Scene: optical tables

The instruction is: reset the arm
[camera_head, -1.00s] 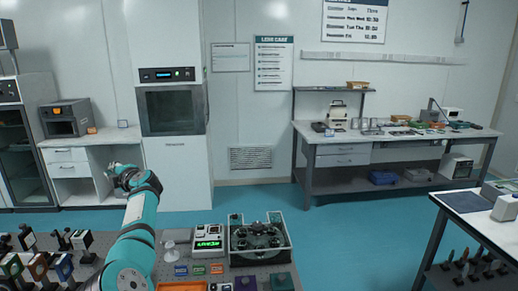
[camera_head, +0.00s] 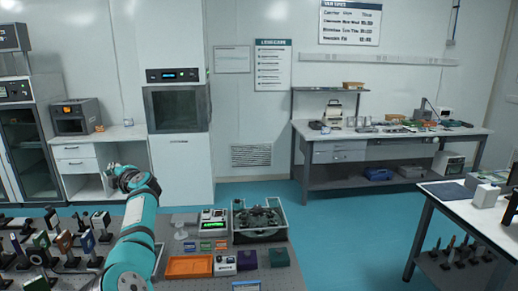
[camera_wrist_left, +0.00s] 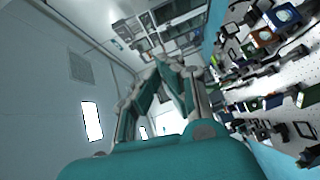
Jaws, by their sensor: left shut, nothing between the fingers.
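My left arm, teal, rises from the bottom of the head view, and its gripper (camera_head: 122,176) is raised beyond the far left part of the near optical table (camera_head: 190,279). The gripper is small and dark here. In the left wrist view the gripper's fingers (camera_wrist_left: 163,72) come together, with nothing held between them. My right gripper is not in view.
Mounted optics (camera_head: 62,240) crowd the table's left. A white side table (camera_head: 474,208) stands at right, with blue floor between.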

